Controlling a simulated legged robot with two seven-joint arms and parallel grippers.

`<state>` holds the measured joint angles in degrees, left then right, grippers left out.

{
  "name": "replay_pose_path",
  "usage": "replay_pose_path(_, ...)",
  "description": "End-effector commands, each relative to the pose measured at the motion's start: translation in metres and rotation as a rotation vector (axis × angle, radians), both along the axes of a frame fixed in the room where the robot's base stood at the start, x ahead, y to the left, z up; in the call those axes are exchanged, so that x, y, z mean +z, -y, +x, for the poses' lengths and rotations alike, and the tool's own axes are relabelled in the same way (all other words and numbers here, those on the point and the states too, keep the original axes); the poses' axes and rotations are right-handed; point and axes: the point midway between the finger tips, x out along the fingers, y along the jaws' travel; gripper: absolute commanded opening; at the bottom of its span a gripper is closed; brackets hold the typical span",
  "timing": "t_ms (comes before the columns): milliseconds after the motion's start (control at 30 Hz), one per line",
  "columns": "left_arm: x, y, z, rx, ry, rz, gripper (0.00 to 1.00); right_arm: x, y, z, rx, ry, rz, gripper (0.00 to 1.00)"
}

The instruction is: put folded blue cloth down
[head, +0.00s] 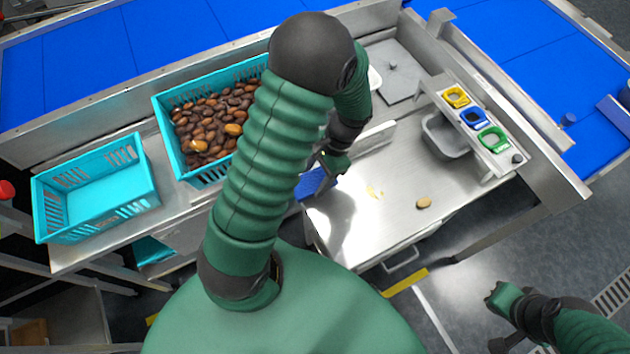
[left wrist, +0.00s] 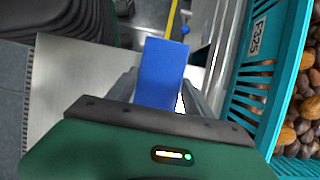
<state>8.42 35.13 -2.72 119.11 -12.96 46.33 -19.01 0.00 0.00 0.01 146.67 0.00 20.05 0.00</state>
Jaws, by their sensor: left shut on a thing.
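The folded blue cloth (left wrist: 162,72) is held between the fingers of my left gripper (left wrist: 160,95), seen from above in the left wrist view. In the head view the cloth (head: 312,184) shows as a small blue patch beside my left gripper (head: 326,172), at the left edge of the steel worktop (head: 390,215). My left arm hides part of this area. I cannot tell whether the cloth touches the metal. My right gripper (head: 503,298) is low at the right, over the floor, and its fingers are unclear.
A turquoise crate of dates (head: 165,120) stands left of the cloth; an empty turquoise crate (head: 95,205) is further left. A grey bin (head: 445,140) stands by the yellow, blue and green holders.

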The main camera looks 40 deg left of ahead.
Motion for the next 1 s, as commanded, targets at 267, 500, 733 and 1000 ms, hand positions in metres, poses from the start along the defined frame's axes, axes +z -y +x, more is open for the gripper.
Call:
replay_pose_path(267, -0.036, -0.002, 0.002, -0.002, -0.002, 0.0, 0.27, -0.004, 0.0, 0.0, 0.0, 0.0, 0.0, 0.0)
replay_pose_path(500, -0.036, -0.002, 0.002, -0.001, 0.0, 0.0, 0.27, -0.004, 0.0, 0.0, 0.0, 0.0, 0.0, 0.0)
replay_pose_path(733, -0.038, -0.002, 0.002, -0.001, 0.0, 0.0, 0.8, -0.004, 0.0, 0.0, 0.0, 0.0, 0.0, 0.0)
replay_pose_path(1000, -0.038, -0.002, 0.002, -0.001, 0.0, 0.0, 0.81, -0.004, 0.0, 0.0, 0.0, 0.0, 0.0, 0.0)
